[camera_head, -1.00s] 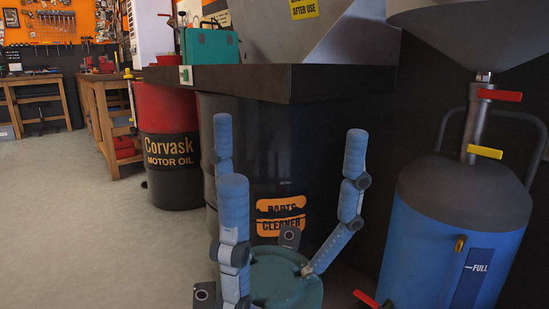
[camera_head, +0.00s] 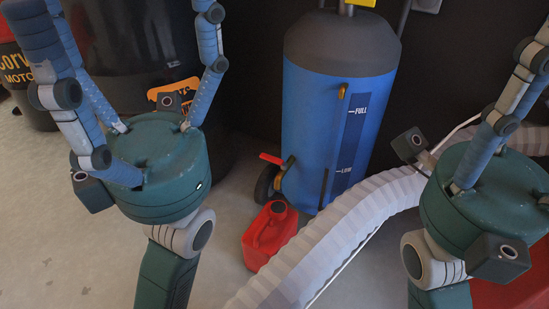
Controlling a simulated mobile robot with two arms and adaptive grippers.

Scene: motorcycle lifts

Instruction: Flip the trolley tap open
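The blue oil trolley (camera_head: 310,125) stands upright at the centre of the head view, with FULL and LOW marks on its gauge strip. A small tap with a red handle (camera_head: 271,159) sits low on its left side, the handle sticking out to the left. Part of a yellow handle (camera_head: 360,3) shows at the top edge. My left gripper (camera_head: 125,25) is open and empty, left of the trolley, with its fingers spread upward. My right gripper (camera_head: 520,75) is at the right edge, apart from the trolley; its fingertips are cut off, so its opening is unclear.
A red jerry can (camera_head: 268,235) stands on the floor below the tap. A pale ribbed hose (camera_head: 345,225) curves across the floor in front of the trolley. A black drum (camera_head: 120,45) stands behind my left gripper. Bare floor lies left of the can.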

